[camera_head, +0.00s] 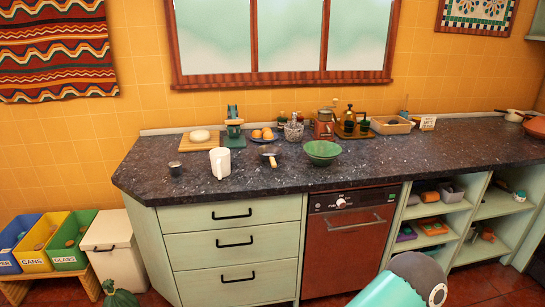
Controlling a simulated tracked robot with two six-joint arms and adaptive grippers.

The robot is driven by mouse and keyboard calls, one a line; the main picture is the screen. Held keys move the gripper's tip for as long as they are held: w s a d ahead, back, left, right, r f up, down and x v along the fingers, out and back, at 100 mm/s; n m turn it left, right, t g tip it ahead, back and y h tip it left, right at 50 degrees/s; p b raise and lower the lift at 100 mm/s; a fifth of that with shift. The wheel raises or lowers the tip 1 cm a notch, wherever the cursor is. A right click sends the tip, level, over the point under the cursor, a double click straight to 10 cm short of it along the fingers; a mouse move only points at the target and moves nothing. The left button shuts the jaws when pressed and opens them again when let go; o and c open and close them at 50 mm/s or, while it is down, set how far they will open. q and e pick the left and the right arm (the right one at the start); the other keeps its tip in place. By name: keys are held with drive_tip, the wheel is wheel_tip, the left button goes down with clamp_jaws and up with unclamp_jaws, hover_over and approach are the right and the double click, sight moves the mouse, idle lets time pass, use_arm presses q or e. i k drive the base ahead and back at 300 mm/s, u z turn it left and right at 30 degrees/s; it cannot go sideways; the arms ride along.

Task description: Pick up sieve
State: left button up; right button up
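A small round item with a short dark handle (271,153) lies on the dark speckled counter (240,180), just left of the green bowl (322,152). It looks like the sieve, but it is too small in the picture to be sure it is not a little pan. Neither of my grippers shows in the head view. A teal and grey rounded part at the lower right looks like a piece of my own arm.
A white mug (220,162), a dark cup (175,168) and a board with dough (200,139) stand to the left. A plate of orange-brown food (263,134) is behind. The right front counter is clear.

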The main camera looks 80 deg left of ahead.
sight(271, 153)
drive_tip(key=z, duration=1.8)
drive_tip(key=i, duration=0.1)
drive_tip(key=u, duration=2.75)
drive_tip(key=i, duration=0.2)
drive_tip(key=u, duration=2.05)
drive_tip(key=k, duration=0.6)
drive_tip(key=u, duration=0.4)
drive_tip(key=i, duration=1.65)
drive_tip(key=z, duration=0.3)
